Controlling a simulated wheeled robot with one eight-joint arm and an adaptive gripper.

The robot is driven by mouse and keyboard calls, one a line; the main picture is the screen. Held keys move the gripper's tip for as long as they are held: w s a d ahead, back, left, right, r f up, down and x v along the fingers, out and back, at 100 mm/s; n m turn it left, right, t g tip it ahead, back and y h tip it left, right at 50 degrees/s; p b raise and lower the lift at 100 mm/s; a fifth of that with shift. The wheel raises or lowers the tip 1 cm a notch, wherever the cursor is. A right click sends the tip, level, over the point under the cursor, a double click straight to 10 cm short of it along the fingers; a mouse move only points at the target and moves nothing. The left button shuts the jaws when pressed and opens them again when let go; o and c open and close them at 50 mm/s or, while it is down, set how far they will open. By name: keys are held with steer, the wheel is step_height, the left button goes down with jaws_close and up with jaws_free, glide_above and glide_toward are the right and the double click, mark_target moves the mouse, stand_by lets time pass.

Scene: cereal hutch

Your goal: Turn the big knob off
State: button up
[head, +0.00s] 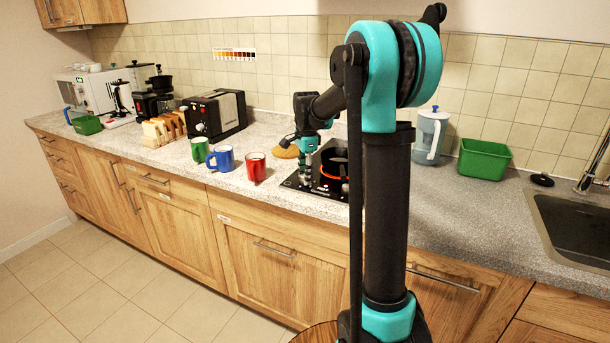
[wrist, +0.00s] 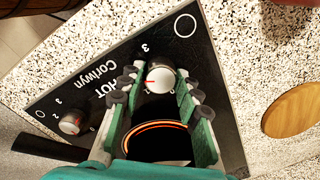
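A black hob panel (head: 300,187) lies on the counter; it also fills much of the wrist view (wrist: 110,62). A white-topped knob (wrist: 160,80) beside a large printed circle stands between the fingers of my gripper (wrist: 156,86). A red mark shows on its left side. The fingers are apart on either side of the knob; a gap shows on the left, and contact on the right is unclear. A second knob (wrist: 72,122) sits beside a small printed circle. An orange ring (wrist: 160,125) glows behind the first knob. In the head view my gripper (head: 306,180) is low over the hob.
A dark pan (head: 333,160) stands on the hob, partly behind my arm. Red (head: 256,167), blue (head: 222,158) and green (head: 200,149) mugs stand to its left. A round wooden item (wrist: 292,110) lies beside the panel. A toaster (head: 215,114) stands farther left, a sink (head: 575,228) at right.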

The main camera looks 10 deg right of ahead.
steer(key=c, duration=0.3)
steer(key=shift+c, duration=0.2)
steer(key=n, duration=1.1)
steer(key=shift+n, duration=0.4)
steer(key=n, duration=0.6)
steer(key=shift+w+g, duration=0.1)
steer(key=shift+g, duration=0.3)
steer(key=n, duration=0.6)
